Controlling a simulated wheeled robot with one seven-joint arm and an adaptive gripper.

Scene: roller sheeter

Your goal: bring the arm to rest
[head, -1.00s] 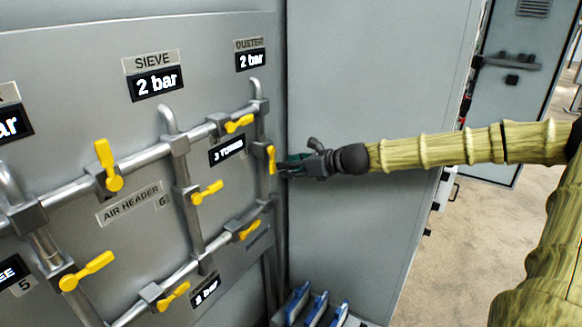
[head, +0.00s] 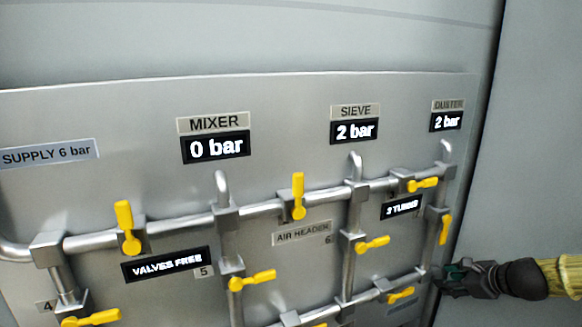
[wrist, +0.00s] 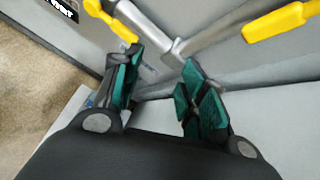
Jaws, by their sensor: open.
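My gripper (head: 455,278) is at the right edge of the valve panel in the head view, beside the lower right pipes. In the wrist view my gripper (wrist: 158,90) shows its two green-padded fingers spread apart with nothing between them. A yellow valve handle (wrist: 112,20) is just beyond the left finger, and another yellow handle (wrist: 278,22) is at upper right. In the head view the nearest yellow handle (head: 444,230) points upright, above the gripper. Whether a finger touches the pipe or handle cannot be told.
The panel carries grey pipes (head: 180,229) with several yellow handles. Displays read MIXER 0 bar (head: 216,147), SIEVE 2 bar (head: 354,131), DUSTER 2 bar (head: 446,121) and VALVES FREE (head: 166,264). A plain grey cabinet wall (head: 530,150) stands to the right.

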